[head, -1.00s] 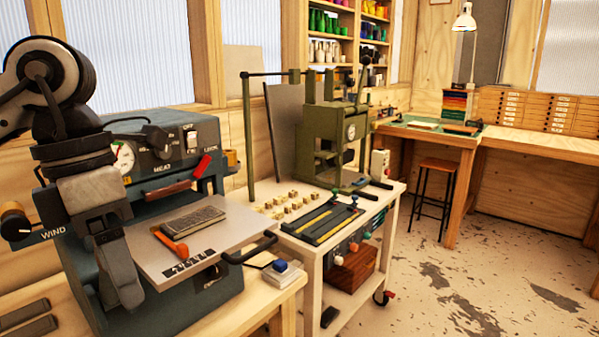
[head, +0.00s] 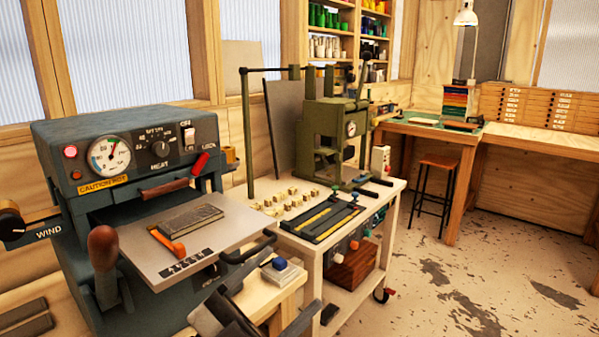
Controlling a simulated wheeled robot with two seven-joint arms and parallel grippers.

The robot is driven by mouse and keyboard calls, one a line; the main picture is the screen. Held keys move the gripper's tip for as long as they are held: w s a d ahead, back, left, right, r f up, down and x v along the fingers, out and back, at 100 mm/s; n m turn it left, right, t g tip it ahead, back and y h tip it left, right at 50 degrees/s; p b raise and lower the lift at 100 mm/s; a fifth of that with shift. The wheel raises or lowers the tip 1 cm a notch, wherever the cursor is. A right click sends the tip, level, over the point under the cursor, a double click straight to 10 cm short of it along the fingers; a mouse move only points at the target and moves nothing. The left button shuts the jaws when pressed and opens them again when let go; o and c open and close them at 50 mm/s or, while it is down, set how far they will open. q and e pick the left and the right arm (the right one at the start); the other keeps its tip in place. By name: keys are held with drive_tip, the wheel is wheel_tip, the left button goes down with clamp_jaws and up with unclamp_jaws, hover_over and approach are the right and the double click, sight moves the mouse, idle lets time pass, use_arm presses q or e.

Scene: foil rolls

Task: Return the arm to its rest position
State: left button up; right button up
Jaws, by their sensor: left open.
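My left gripper (head: 270,303) is at the bottom of the head view, right of the teal press (head: 130,140) and low in front of the bench edge. Its dark grey jaws are apart, with nothing seen between them. Part of it is cut off by the lower picture edge. The rest of my left arm is mostly out of view. My right gripper is out of view. The press has a grey plate (head: 140,250) pulled out, bearing a dark ribbed block (head: 190,225) and an orange-handled tool (head: 172,245).
The plate's black handle (head: 250,250) is close above my left gripper. A blue-topped block (head: 280,264) sits on the bench corner close by. A lever with a brown knob (head: 103,248) stands at the press's left.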

use_arm(q)
drive_tip(key=a+f+n+t+y, duration=0.1)
drive_tip(key=a+f+n+y, duration=0.25)
drive_tip(key=f+n, duration=0.2)
drive_tip(key=s+a+f+n+t+y, duration=0.1)
drive_tip(key=a+f+n+y, duration=0.1)
drive_tip(key=f+n+y, duration=0.4)
drive_tip(key=a+f+n+t+y, duration=0.1)
drive_tip(key=a+f+n+y, duration=0.2)
drive_tip(key=f, duration=0.5)
drive_tip(key=s+a+f+n+g+y, duration=0.4)
drive_tip(key=s+f, duration=0.8)
drive_tip(key=f, duration=0.3)
drive_tip(key=shift+s+a+g+y, duration=0.25)
drive_tip(key=shift+g+y, duration=0.3)
drive_tip(key=shift+g, duration=0.45)
drive_tip(key=shift+d, duration=0.1)
